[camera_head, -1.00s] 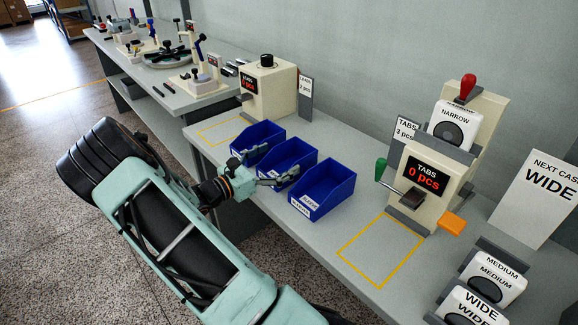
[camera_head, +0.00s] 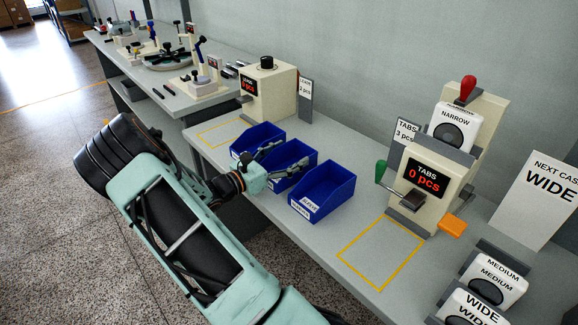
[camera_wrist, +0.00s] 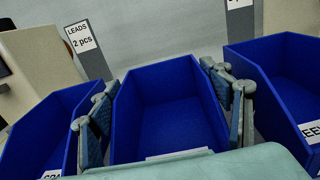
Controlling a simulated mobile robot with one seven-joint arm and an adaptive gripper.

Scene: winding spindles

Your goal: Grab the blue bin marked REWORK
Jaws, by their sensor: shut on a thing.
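Three open blue bins stand in a row on the bench. My gripper (camera_head: 281,160) is shut on the middle blue bin (camera_head: 283,187), with one finger on each side wall. In the wrist view the middle bin (camera_wrist: 168,110) sits upright between the two fingers of my gripper (camera_wrist: 160,82). Only the top edge of its front label shows there, so its word cannot be read. The left bin (camera_wrist: 35,125) has a label partly cut off. The right bin (camera_head: 325,190) carries a label that seems to begin with "SLEE".
A LEADS counter box (camera_head: 270,90) stands behind the left bin. A TABS dispenser (camera_head: 428,178) with a green-knobbed lever stands to the right. A yellow outlined area (camera_head: 380,252) on the bench is empty. The neighbouring bins stand close beside the fingers.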

